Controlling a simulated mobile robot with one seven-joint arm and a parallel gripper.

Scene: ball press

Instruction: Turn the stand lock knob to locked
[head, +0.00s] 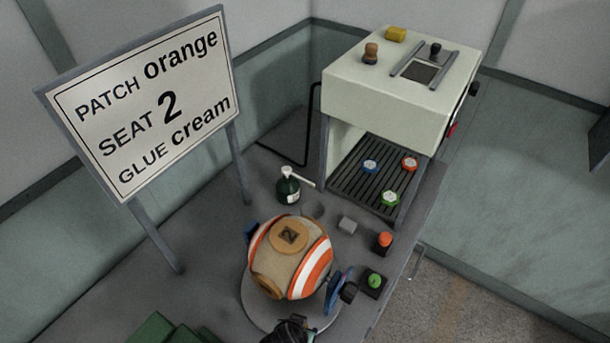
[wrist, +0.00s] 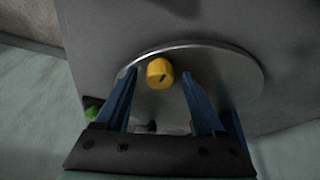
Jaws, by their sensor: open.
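The yellow knob (wrist: 159,73) shows in the wrist view, in front of a round grey plate (wrist: 225,70). It has a short dark mark on its face. My gripper (wrist: 160,78) is open, with one blue finger at each side of the knob in the picture. I see no contact, and I cannot tell the depth between fingertips and knob. In the head view the round stand plate (head: 258,310) lies under a striped ball (head: 283,262) with a round patch marked 2. A dark shape at the bottom edge covers part of the plate, and I cannot see the knob there.
A press (head: 385,90) stands at the back right, with several coloured discs on its slatted shelf. A dark green bottle (head: 288,190), an orange button (head: 384,241) and a green button (head: 374,281) stand near the ball. A sign (head: 150,100) stands at left. Green blocks (head: 152,328) lie front left.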

